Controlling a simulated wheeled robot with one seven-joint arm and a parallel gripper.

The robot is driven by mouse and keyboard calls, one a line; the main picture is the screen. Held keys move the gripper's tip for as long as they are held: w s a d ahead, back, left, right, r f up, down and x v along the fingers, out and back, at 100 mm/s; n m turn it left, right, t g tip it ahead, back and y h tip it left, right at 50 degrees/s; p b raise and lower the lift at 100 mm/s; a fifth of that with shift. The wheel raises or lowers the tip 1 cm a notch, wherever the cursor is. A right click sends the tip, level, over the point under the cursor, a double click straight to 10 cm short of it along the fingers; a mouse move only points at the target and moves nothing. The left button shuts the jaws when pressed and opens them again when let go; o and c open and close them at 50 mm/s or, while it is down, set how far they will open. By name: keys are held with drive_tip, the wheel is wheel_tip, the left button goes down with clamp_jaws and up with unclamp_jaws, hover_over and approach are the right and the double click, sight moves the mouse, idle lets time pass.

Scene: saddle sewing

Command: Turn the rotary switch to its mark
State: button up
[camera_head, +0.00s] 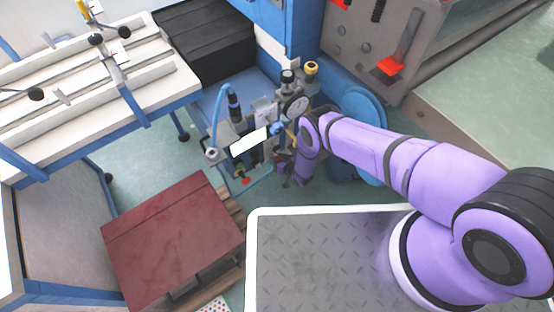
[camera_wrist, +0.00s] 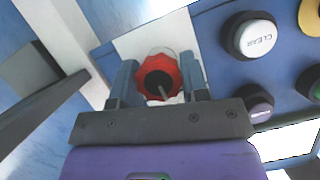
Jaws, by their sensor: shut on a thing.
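The rotary switch (camera_wrist: 159,77) is a red scalloped knob with a black centre, in the middle of the wrist view. It sits on a white plate (camera_wrist: 136,46) on a blue panel. A thin pale line on its face points toward the bottom of the picture. My gripper (camera_wrist: 159,72) has one finger on each side of the knob and is shut on it. No mark around the switch can be made out. In the head view my purple arm reaches to the machine's equipment, and the switch and fingertips cannot be made out there.
On the panel to the right are a white CLEAR button (camera_wrist: 256,38), a yellow button (camera_wrist: 312,17) and others. A grey bar (camera_wrist: 40,115) crosses the left of the wrist view. A dark red-topped table (camera_head: 170,240) stands front left in the head view.

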drive_tip(key=shift+a+n+t+h, duration=0.1)
drive_tip(key=shift+n+t+h, duration=0.8)
drive_tip(key=shift+n, duration=1)
drive_tip(key=o, duration=0.9)
drive_tip(key=shift+s, duration=0.15)
drive_tip(key=v, duration=1)
drive_tip(key=shift+s+r, duration=0.25)
drive_tip(key=shift+r, duration=0.1)
